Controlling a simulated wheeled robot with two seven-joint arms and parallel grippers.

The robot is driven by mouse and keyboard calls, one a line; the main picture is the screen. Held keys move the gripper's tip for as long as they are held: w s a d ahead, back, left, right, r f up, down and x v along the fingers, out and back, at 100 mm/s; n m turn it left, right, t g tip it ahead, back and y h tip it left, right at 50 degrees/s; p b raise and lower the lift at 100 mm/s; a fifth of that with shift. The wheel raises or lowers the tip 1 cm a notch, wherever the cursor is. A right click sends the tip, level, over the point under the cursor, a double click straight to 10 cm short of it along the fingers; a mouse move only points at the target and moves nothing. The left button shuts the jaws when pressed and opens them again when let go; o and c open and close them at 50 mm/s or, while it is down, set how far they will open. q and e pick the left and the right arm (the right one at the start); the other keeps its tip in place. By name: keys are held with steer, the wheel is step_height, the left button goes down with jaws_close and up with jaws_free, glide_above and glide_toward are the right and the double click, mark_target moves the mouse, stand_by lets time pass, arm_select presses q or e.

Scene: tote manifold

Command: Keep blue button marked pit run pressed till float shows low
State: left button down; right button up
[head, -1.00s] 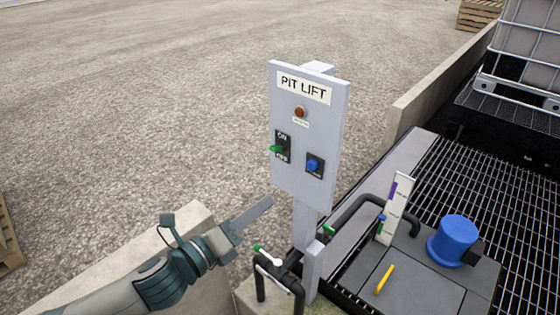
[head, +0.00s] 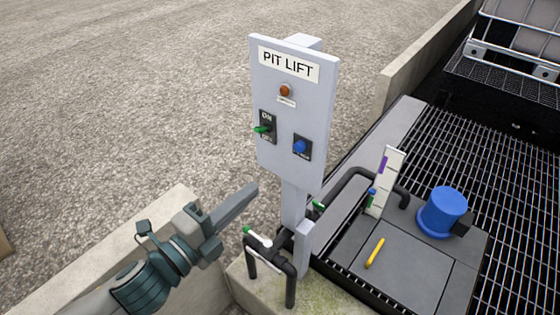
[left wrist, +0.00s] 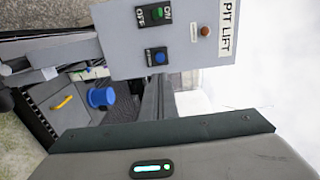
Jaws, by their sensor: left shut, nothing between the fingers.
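The grey PIT LIFT panel (head: 292,110) stands upright on a post in the head view. Its blue button (head: 301,147) sits at the lower right of the panel; the button also shows in the left wrist view (left wrist: 159,57). A green switch (head: 263,128) marked ON/OFF is left of it, and an orange lamp (head: 285,90) is above. The white float gauge (head: 386,180) stands behind the panel with purple and green marks; its reading is too small to tell. My left gripper (head: 250,192) is shut and empty, left of and below the panel, apart from the button. My right gripper is out of view.
Black pipes with a green-tipped valve handle (head: 258,238) stand below the panel. A blue cap (head: 442,212) and a yellow handle (head: 374,253) are on the grey cover plates. A concrete wall (head: 130,238) runs beneath my left arm. Gravel ground behind is clear.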

mark_target(298, 149)
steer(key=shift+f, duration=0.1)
